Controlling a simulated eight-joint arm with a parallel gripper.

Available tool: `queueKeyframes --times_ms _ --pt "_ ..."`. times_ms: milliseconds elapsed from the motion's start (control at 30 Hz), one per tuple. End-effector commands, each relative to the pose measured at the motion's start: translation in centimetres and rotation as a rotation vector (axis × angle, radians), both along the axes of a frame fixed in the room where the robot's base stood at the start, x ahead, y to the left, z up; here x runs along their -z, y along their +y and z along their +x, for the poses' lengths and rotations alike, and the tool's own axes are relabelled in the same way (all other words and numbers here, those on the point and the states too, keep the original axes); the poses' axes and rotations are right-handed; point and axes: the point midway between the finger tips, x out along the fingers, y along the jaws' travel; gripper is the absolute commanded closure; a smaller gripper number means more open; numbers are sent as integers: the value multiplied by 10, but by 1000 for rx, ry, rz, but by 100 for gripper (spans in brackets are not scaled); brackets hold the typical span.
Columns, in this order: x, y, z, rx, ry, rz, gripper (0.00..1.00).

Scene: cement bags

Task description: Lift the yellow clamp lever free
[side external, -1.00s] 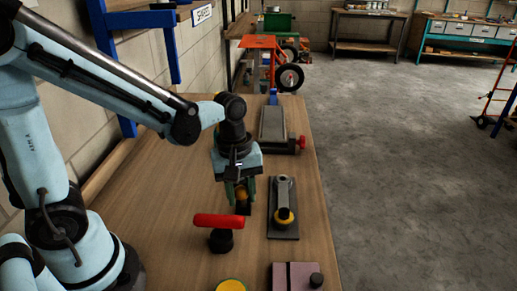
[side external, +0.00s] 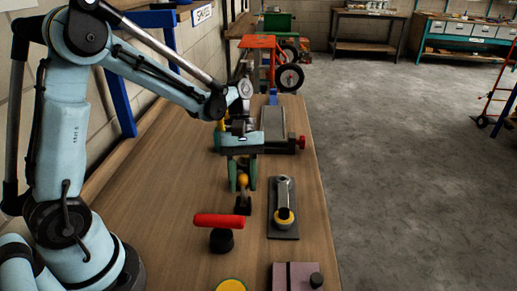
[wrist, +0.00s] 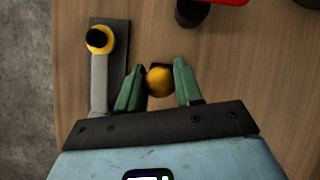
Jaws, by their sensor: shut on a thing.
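The yellow clamp lever (side external: 243,180) shows as a round yellow knob above a small black block (side external: 243,206) on the bench. The knob is also plain in the wrist view (wrist: 160,81), between the two green fingers. My gripper (side external: 242,186) is shut on the knob, one finger on each side, and points down at the bench. In the wrist view my gripper's fingertips (wrist: 157,64) reach past the knob. The lever's stem is mostly hidden, so I cannot tell if it is clear of the block.
A red-handled black piece (side external: 219,221) stands in front of the gripper. A dark plate with a grey lever and yellow ring (side external: 284,215) lies close at right. A grey vise-like tool with a red knob (side external: 274,124) lies behind. Bare wooden bench (side external: 150,205) is at left.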

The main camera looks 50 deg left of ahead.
Motion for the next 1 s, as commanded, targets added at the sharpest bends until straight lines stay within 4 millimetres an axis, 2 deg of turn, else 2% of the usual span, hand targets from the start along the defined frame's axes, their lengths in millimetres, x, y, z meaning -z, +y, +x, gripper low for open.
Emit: queueKeyframes --times_ms 300,333,467,800,1000 --pt "0 1 0 -1 1 2 100" --pt "0 1 0 -1 1 2 60" --pt "0 1 0 -1 1 2 40" --pt "-1 1 1 -1 0 1 40" --pt "-18 9 6 -2 0 1 40"
